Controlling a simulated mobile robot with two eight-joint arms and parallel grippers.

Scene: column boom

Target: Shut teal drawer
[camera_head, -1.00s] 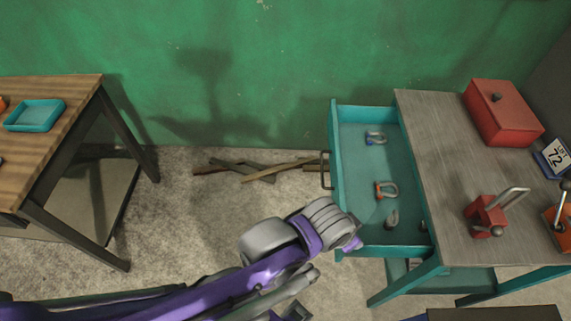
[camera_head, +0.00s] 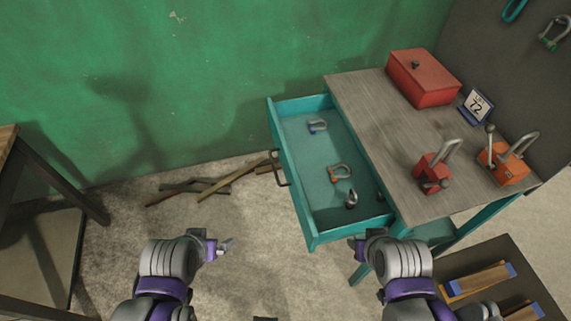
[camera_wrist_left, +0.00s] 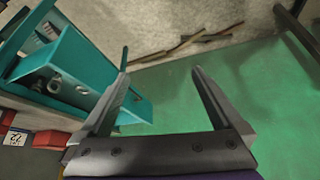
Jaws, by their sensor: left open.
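The teal drawer (camera_head: 290,190) is pulled well out from the left side of the grey-topped workbench (camera_head: 375,110). Its dark handle (camera_head: 280,168) is on the front panel. Several shackles lie inside, among them a blue one (camera_head: 318,126) and an orange one (camera_head: 340,172). My left gripper (camera_head: 228,246) is left of the drawer front, apart from it, open and empty. In the left wrist view the open fingers (camera_wrist_left: 160,72) have nothing between them, and the drawer (camera_wrist_left: 75,80) shows at left. My right gripper (camera_head: 356,244) is near the drawer's front corner; its jaw gap is unclear.
On the bench stand a red box (camera_head: 425,78), a red padlock-like item (camera_head: 433,172), an orange one (camera_head: 503,162) and a sign reading 72 (camera_head: 477,106). Wood scraps (camera_head: 215,187) lie on the floor by the green wall.

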